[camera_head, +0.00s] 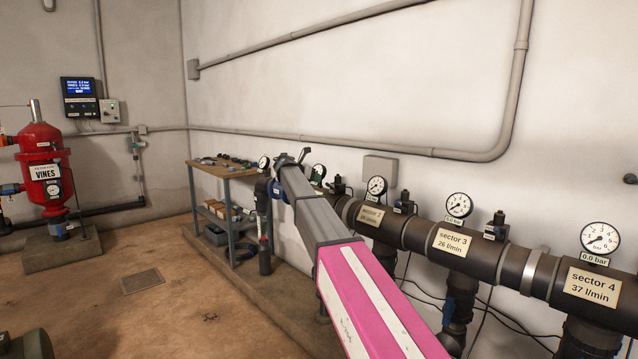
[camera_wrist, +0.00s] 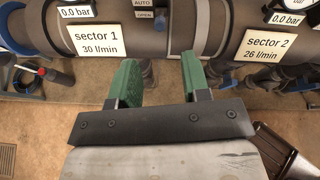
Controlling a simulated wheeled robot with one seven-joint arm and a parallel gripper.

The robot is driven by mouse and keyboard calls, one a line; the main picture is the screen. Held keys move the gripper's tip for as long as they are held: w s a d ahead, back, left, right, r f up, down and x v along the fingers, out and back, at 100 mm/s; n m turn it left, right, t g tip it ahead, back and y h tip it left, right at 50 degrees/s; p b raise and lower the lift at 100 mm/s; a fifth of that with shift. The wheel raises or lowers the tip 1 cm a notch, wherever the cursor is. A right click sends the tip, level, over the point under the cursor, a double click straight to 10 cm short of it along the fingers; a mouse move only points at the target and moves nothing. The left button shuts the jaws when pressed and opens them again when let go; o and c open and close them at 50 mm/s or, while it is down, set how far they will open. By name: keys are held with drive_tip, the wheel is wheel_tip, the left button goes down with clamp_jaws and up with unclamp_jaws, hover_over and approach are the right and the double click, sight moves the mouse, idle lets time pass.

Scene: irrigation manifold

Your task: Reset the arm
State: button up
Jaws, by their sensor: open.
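My arm (camera_head: 365,290), with a pink and white section, reaches from the lower right of the head view toward the manifold. My gripper (camera_wrist: 160,78) shows in the wrist view with its two green fingers spread apart and nothing between them. The fingers point at the dark manifold pipe (camera_wrist: 205,22), between the sector 1 label (camera_wrist: 97,38) and the sector 2 label (camera_wrist: 265,46). In the head view the gripper end is small beside the manifold, and its fingers cannot be made out clearly.
The manifold runs along the right wall with gauges, a sector 3 label (camera_head: 453,242) and a sector 4 label (camera_head: 591,285). A workbench (camera_head: 228,172) with items stands behind the arm. A red filter tank (camera_head: 42,165) stands at left. Open floor lies between.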

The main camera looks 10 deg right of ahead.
drive_tip(key=shift+s+a+r, duration=0.1)
drive_tip(key=shift+s+a, duration=0.05)
drive_tip(key=s+a+f+n+t+y, duration=0.1)
drive_tip(key=s+f+n+t+y, duration=0.1)
drive_tip(key=s+f+n+y, duration=0.6)
drive_tip(key=s+a+f+n+t+y, duration=0.15)
drive_tip(key=s+f+n, duration=0.35)
drive_tip(key=f+n, duration=0.7)
drive_tip(key=s+f+n+t+y, duration=0.2)
drive_tip(key=s+f+n+y, duration=0.4)
drive_tip(key=n, duration=0.8)
drive_tip(key=s+d+f+n+g+h, duration=0.1)
drive_tip(key=s+d+f+n+g, duration=0.2)
drive_tip(key=s+f, duration=0.3)
drive_tip(key=s+d+f+n+g+h, duration=0.2)
drive_tip(key=s+f+g, duration=0.4)
drive_tip(key=s, duration=0.9)
drive_tip(key=s+d+f+n+g+h, duration=0.2)
drive_tip(key=s+d+f+n+g, duration=0.2)
drive_tip(key=s, duration=0.7)
drive_tip(key=shift+s+d+f+n, duration=0.2)
drive_tip(key=shift+d+f+n, duration=0.3)
drive_tip(key=shift+f+n, duration=0.35)
